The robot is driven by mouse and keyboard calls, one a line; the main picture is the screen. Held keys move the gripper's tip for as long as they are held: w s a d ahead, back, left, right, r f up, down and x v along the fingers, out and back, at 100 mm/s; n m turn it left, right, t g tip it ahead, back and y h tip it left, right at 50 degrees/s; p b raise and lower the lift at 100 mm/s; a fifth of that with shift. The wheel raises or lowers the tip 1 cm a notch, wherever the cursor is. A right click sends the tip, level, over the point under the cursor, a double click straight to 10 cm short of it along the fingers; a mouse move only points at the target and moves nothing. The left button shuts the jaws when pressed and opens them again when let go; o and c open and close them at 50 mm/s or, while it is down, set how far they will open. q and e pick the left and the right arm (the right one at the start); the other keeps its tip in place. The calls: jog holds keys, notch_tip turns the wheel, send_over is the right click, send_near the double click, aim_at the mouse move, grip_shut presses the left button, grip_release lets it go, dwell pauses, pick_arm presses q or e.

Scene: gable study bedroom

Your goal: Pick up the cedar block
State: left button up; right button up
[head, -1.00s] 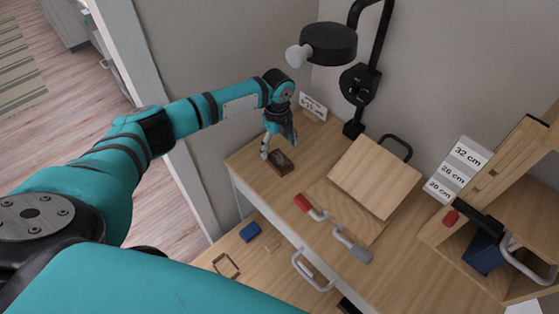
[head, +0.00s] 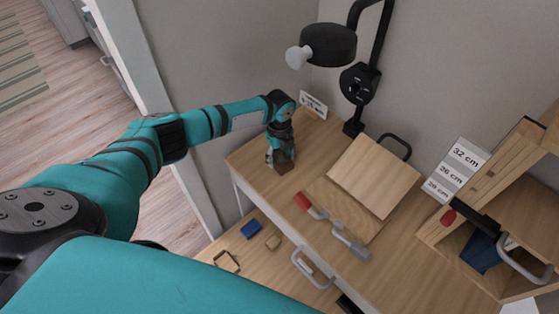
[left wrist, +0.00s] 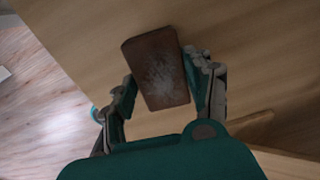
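The cedar block (left wrist: 157,68), a dark reddish-brown block with a worn pale patch on top, lies on the desk (head: 335,214). In the head view only a small brown part of the block (head: 284,168) shows under my left gripper (head: 280,160). The left wrist view shows my left gripper (left wrist: 160,75) with one finger on each side of the block. The right finger is right beside its edge, and a narrow gap seems to show at the left finger. Firm contact cannot be made out. My right gripper is not in view.
A tilted wooden board (head: 374,176), a red-handled tool (head: 312,206) and a grey-handled tool (head: 350,242) lie right of the block. A black lamp (head: 328,44) hangs above. A lower surface holds a blue block (head: 250,229). A wooden shelf unit (head: 531,185) stands at right.

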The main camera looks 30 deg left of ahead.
pick_arm(q)
jog(key=c, duration=0.6)
